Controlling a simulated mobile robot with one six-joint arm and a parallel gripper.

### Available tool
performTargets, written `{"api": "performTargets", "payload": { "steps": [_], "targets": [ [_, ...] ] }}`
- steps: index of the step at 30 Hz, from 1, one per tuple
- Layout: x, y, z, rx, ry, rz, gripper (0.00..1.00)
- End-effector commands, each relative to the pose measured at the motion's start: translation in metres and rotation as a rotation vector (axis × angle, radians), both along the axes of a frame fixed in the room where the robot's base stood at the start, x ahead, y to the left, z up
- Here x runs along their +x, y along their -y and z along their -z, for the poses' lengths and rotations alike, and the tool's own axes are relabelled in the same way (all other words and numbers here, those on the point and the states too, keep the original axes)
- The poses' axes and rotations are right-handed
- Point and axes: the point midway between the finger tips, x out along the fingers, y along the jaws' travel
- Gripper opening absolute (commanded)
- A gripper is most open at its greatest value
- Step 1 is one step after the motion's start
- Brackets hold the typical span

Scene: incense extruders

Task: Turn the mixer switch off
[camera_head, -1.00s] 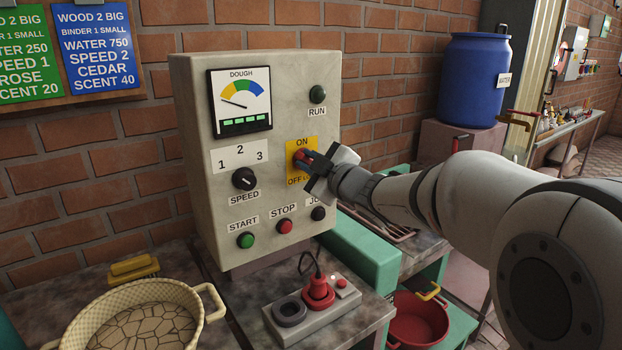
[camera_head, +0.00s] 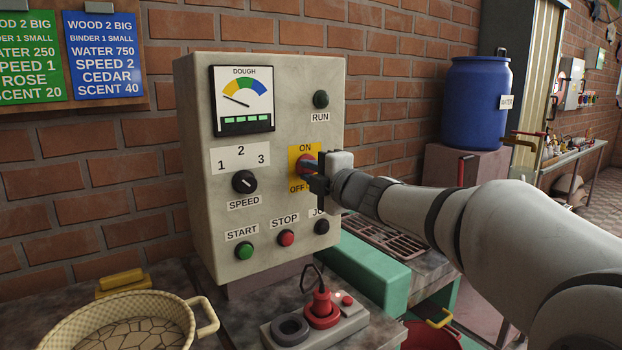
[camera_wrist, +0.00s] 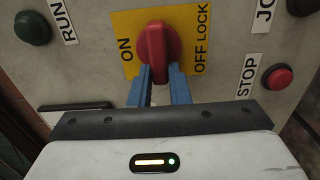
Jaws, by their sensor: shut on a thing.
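The mixer switch is a red rotary knob (camera_head: 302,160) on a yellow plate (camera_head: 295,152) at the right of the grey control box (camera_head: 190,120). The plate reads ON above and OFF LOCK below in the head view. My gripper (camera_head: 311,168) reaches it from the right and partly hides it. In the wrist view, the blue fingers of my gripper (camera_wrist: 161,78) are closed on either side of the grip of the red knob (camera_wrist: 157,45). There its grip stands between the ON and OFF LOCK labels, in line with the fingers.
The STOP button (camera_head: 286,238) and a black button (camera_head: 322,227) sit just below the switch. The RUN lamp (camera_head: 321,99) is above. A speed knob (camera_head: 244,182) is to the left. A red plug (camera_head: 321,308) stands on a socket strip below.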

Motion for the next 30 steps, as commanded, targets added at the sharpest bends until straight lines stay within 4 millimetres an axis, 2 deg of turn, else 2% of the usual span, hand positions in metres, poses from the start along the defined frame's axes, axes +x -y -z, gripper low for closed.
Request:
{"api": "performTargets", "payload": {
  "steps": [16,17,18,24,30],
  "targets": [
    [-0.0001,-0.0003,0.0013,-0.023,0.013,-0.001,0.00],
    [-0.0001,-0.0003,0.0013,-0.023,0.013,-0.001,0.17],
    [-0.0001,-0.0003,0.0013,-0.023,0.013,-0.001,0.20],
    [0.0000,-0.0002,0.0011,-0.022,0.014,-0.001,0.37],
    [0.0000,-0.0001,0.0009,-0.021,0.013,-0.001,0.38]
  ]
}}
